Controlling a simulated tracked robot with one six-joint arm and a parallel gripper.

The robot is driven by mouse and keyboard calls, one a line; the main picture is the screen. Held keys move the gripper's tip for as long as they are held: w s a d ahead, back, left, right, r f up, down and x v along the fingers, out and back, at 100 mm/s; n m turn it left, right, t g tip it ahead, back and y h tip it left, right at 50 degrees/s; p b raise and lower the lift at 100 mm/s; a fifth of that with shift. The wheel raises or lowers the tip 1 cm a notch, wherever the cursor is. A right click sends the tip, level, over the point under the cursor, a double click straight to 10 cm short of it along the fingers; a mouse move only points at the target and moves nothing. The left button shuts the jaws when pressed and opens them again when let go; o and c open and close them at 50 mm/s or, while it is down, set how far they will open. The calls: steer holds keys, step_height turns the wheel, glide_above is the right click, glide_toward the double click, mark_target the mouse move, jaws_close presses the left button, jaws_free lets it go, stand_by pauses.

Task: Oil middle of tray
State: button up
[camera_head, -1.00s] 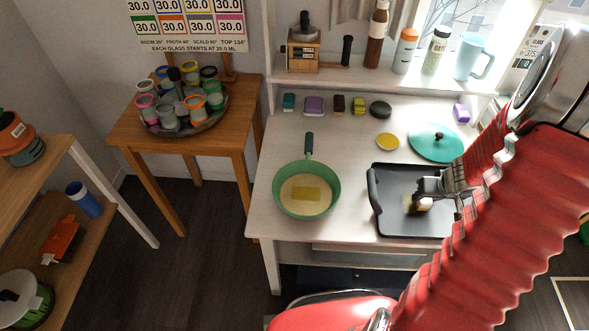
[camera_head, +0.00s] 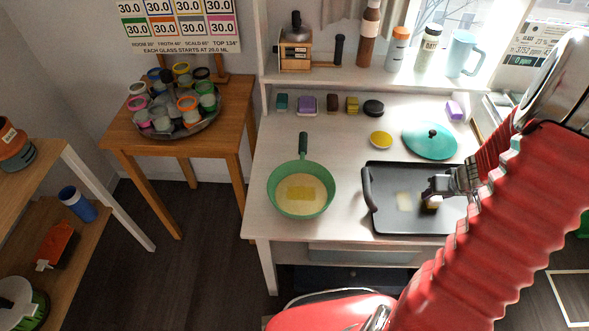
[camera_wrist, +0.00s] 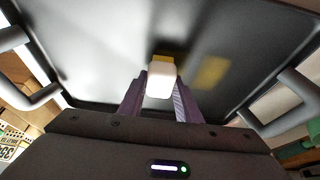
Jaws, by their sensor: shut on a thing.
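The dark tray (camera_head: 385,220) lies on the white counter, with raised handles at its ends. A pale, shiny oil-like patch (camera_head: 404,202) sits on its floor, left of my gripper. It shows as a yellowish patch (camera_wrist: 211,72) in the wrist view. My gripper (camera_head: 432,194) is low over the tray, just right of the patch. It is shut on a small block (camera_wrist: 161,78), white on the near side with a yellow edge. The block's underside is hidden, so I cannot tell whether it touches the tray.
A green pan (camera_head: 275,203) with a yellow rectangle in pale contents stands left of the tray. Behind are a teal lid (camera_head: 428,146), a yellow disc (camera_head: 381,140) and several small blocks. Bottles and a blue mug (camera_head: 462,54) line the shelf. Bare counter separates pan and tray.

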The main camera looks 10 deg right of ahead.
steer(key=shift+d, duration=0.25)
steer(key=shift+s+d, duration=0.1)
steer(key=shift+d, duration=0.05)
steer(key=shift+s+d, duration=0.25)
steer(key=shift+d, duration=1)
steer(key=shift+s+d, duration=0.25)
steer(key=shift+d, duration=1)
steer(key=shift+s+d, duration=0.2)
steer(key=shift+d, duration=0.7)
steer(key=shift+s+d, duration=0.2)
steer(key=shift+d, duration=0.65)
steer(key=shift+s+d, duration=0.2)
steer(key=shift+d, duration=0.7)
steer(key=shift+w+a, duration=0.2)
steer(key=shift+a, duration=0.7)
steer(key=shift+w+a, duration=0.15)
steer(key=shift+a, duration=0.75)
steer(key=shift+w+a, duration=0.2)
steer(key=shift+a, duration=0.7)
